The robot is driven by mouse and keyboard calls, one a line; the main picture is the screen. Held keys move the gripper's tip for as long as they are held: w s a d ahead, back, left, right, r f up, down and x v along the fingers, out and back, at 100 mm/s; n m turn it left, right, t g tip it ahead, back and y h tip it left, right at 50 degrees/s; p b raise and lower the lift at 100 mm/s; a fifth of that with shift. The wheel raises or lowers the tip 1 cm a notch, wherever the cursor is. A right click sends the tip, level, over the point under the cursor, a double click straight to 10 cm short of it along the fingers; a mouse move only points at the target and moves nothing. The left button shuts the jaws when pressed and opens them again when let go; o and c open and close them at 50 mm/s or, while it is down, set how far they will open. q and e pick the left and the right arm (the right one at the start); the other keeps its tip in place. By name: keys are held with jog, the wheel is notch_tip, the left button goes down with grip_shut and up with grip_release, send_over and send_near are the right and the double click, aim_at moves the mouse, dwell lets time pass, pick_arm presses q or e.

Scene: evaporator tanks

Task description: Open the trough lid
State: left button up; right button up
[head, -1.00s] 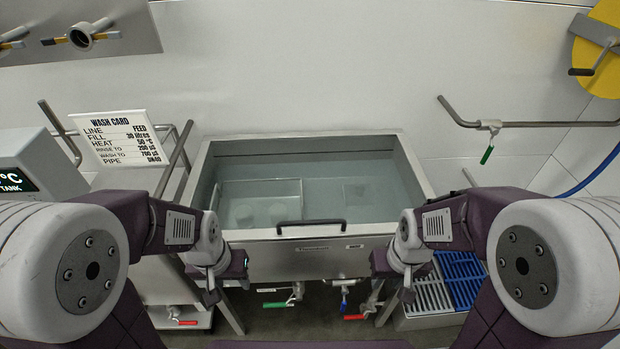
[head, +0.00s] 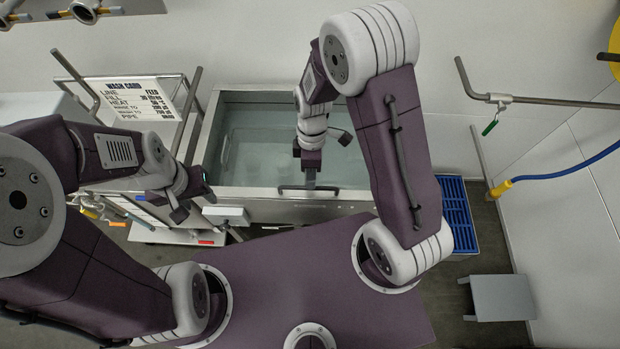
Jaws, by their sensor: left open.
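The steel trough (head: 212,135) stands against the back wall, with a pale, clear surface inside. I cannot tell whether that surface is a clear lid or water. A dark bar handle (head: 325,188) runs along its front edge. My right gripper (head: 310,183) points down over the middle of the handle. It hides part of the handle, and I cannot tell whether it touches it or how its fingers stand. My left gripper (head: 195,202) is open and empty, in front of the trough's left front corner and apart from the handle.
A wash card (head: 140,98) stands on a rack left of the trough. A wall rail (head: 550,102) with a green-handled valve (head: 490,127) is at the right. A blue hose (head: 560,175), a blue grate (head: 455,210) and a grey stool (head: 500,298) are to the right.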

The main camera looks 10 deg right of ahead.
notch_tip(320, 180, down, 3)
jog(key=shift+f, duration=0.1)
jog(key=shift+s+f, duration=0.1)
jog(key=shift+f, duration=0.2)
jog(key=shift+s+a, duration=0.15)
jog(key=shift+s, duration=0.1)
jog(key=shift+w+f, duration=0.1)
grip_shut()
dwell(0.8)
